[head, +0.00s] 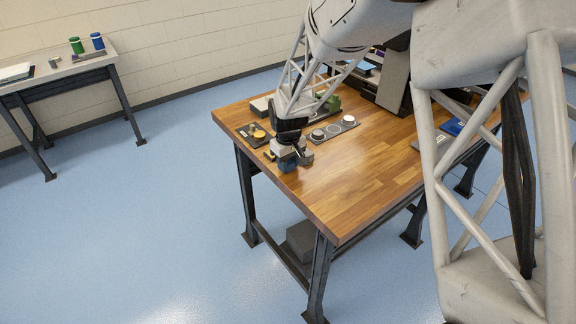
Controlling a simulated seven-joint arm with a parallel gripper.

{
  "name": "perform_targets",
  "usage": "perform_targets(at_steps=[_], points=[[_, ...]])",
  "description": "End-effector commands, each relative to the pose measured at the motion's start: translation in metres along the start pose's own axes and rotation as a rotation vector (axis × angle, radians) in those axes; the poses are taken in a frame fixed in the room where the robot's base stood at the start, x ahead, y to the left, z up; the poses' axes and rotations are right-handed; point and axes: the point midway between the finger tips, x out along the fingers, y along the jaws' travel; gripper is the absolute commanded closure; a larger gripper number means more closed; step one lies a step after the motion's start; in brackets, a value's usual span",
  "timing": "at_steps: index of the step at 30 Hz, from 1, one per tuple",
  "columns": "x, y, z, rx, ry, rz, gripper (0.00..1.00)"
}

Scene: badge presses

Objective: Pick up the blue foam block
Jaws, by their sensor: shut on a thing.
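My gripper (291,157) is over the left front edge of the wooden table (350,185), pointing down. It is shut on a small dark blue thing, which I take to be the blue foam block (287,164). The block shows just below the fingers and is partly hidden by them. From this view I cannot tell whether it touches the table top or is held above it.
A dark tray with yellow pieces (256,134) lies left of my gripper. A grey tray with round pieces (335,130) lies to its right. A green object (333,103) and grey equipment (393,82) stand behind. The table's front middle is clear.

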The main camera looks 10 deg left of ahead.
Motion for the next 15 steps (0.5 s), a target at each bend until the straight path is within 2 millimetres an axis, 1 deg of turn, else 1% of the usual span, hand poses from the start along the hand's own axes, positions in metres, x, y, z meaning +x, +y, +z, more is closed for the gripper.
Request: perform_targets(at_steps=[10, 15], points=[[-0.0011, 0.0, 0.0, 0.0, 0.0, 0.0, 0.87], [-0.0081, 0.0001, -0.0003, 0.0, 0.001, 0.001, 0.87]])
